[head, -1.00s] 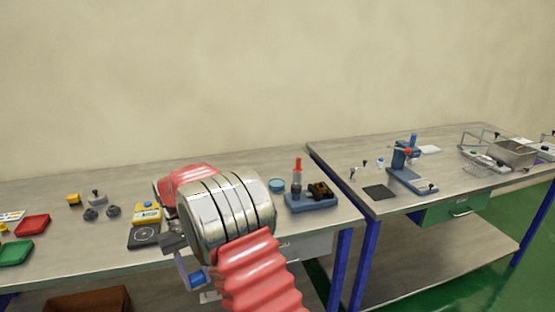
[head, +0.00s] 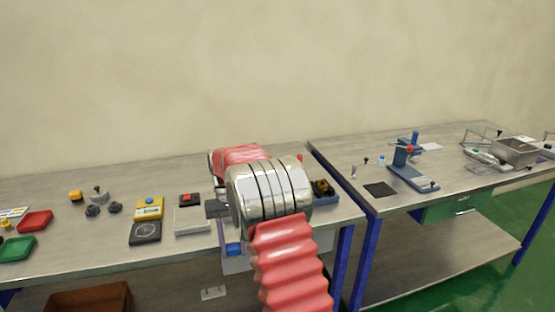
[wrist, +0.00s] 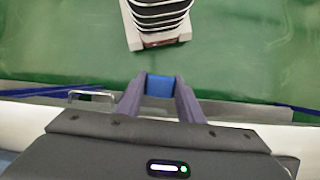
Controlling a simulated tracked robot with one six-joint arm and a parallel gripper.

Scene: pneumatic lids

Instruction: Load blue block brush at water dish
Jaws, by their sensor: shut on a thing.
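My gripper (wrist: 160,92) is shut on the blue block brush (wrist: 160,86), which sits between the two fingertips in the wrist view. In the head view the blue block (head: 234,249) hangs low at the front edge of the left bench, partly covered by my arm. Bristles cannot be made out. No water dish can be picked out now; my arm covers part of the bench top.
The left bench (head: 75,255) carries a black square plate (head: 145,232), a yellow box (head: 149,208), a white pad (head: 192,221) and a red-topped black box (head: 189,199). A blue stand (head: 326,199) shows right of my arm. Grey drawers lie below.

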